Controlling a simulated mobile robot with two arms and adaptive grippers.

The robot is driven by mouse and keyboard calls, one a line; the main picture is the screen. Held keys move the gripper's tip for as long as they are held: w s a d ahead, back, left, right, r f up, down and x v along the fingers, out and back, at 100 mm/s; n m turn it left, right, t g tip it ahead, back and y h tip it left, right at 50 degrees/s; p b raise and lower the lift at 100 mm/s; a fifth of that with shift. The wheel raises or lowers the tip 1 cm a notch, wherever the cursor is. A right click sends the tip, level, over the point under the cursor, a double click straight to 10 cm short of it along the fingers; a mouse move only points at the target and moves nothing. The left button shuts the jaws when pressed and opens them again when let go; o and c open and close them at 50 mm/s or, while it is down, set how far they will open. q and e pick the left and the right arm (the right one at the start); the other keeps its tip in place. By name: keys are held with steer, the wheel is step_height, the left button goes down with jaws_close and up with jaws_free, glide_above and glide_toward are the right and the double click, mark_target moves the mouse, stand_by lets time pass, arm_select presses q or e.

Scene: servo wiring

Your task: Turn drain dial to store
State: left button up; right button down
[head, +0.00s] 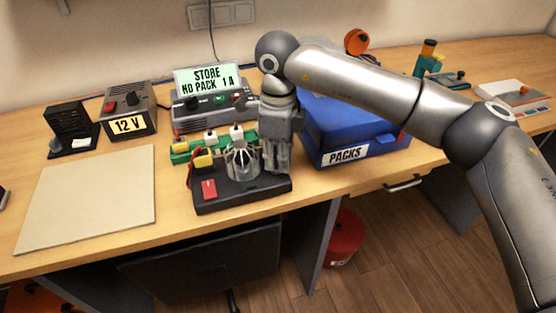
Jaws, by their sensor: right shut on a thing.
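My right gripper (275,165) points down at the right rear of a black base (235,192). It is shut on a small part there, which looks like the drain dial; the fingers hide it and its setting. The base carries a clear ribbed cage (242,160), a red switch (209,189) and a yellow connector (203,160). Behind it stands a grey charger (205,117) with knobs and a green button. The charger's lit display (208,79) reads "STORE NO PACK 1 A". My left gripper is not in view.
A blue box (350,125) labelled PACKS stands close right of my right gripper. A green strip with white plugs (185,152) lies behind the base. A 12 V supply (128,110) and black holder (72,130) stand left. A beige mat (90,195) is empty.

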stand_by(0.3)
steer(key=c, duration=1.7)
jaws_free()
steer(key=shift+c, duration=0.2)
steer(key=shift+r, duration=0.1)
step_height(320, 180, up, 12)
